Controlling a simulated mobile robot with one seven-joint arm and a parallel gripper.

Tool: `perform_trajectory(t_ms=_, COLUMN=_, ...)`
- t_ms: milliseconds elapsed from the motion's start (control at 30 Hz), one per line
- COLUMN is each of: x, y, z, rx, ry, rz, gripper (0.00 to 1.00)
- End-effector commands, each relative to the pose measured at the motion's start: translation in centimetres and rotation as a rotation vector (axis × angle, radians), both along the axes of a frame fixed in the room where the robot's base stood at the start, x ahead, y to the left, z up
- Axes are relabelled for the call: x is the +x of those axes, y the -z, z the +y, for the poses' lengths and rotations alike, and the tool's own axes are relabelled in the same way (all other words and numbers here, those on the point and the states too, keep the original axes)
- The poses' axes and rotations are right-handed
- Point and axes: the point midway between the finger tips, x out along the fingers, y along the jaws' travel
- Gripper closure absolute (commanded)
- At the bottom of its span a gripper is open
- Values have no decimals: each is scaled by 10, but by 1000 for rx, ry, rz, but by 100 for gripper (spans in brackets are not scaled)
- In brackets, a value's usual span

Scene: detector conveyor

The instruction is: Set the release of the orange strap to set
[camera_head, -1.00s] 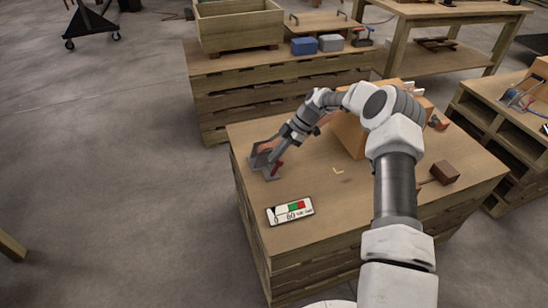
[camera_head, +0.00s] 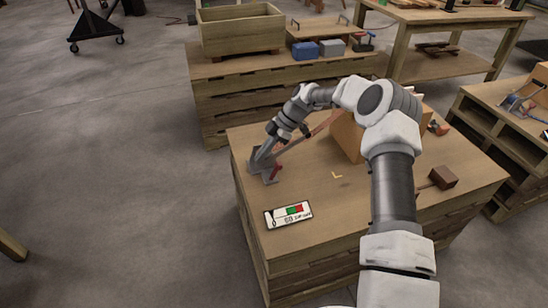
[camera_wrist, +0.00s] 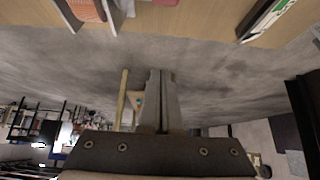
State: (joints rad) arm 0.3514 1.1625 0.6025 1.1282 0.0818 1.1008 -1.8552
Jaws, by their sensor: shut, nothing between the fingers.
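A grey ratchet frame (camera_head: 254,166) stands at the left edge of the wooden table, with a small red lever (camera_head: 276,173) on its near right side. The orange strap (camera_head: 326,122) runs from the ratchet side toward the cardboard box, partly behind my arm. In the wrist view, the strap (camera_wrist: 86,10) shows at the top left beside dark metal. My gripper (camera_wrist: 155,74) is shut and empty, its fingers seen against the floor. In the head view it is close above the ratchet; whether they touch, I cannot tell. The release's exact setting is too small to read.
A card with a green and red scale (camera_head: 288,215) lies on the near left of the table. A cardboard box (camera_head: 346,137) stands behind my arm. A brown block (camera_head: 444,177) lies at the right. The table's middle front is clear.

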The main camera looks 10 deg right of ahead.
Motion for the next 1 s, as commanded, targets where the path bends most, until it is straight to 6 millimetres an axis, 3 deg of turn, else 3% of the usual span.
perform_trajectory(t_ms=33, x=5, y=-14, z=-18, rx=-5, ry=12, rz=-4, gripper=100)
perform_trajectory(t_ms=100, x=7, y=-26, z=-30, rx=-4, ry=12, rz=-5, gripper=100)
perform_trajectory(t_ms=400, x=14, y=-62, z=-66, rx=-4, ry=9, rz=-3, gripper=100)
perform_trajectory(t_ms=1000, x=15, y=-68, z=-73, rx=-4, ry=7, rz=-2, gripper=100)
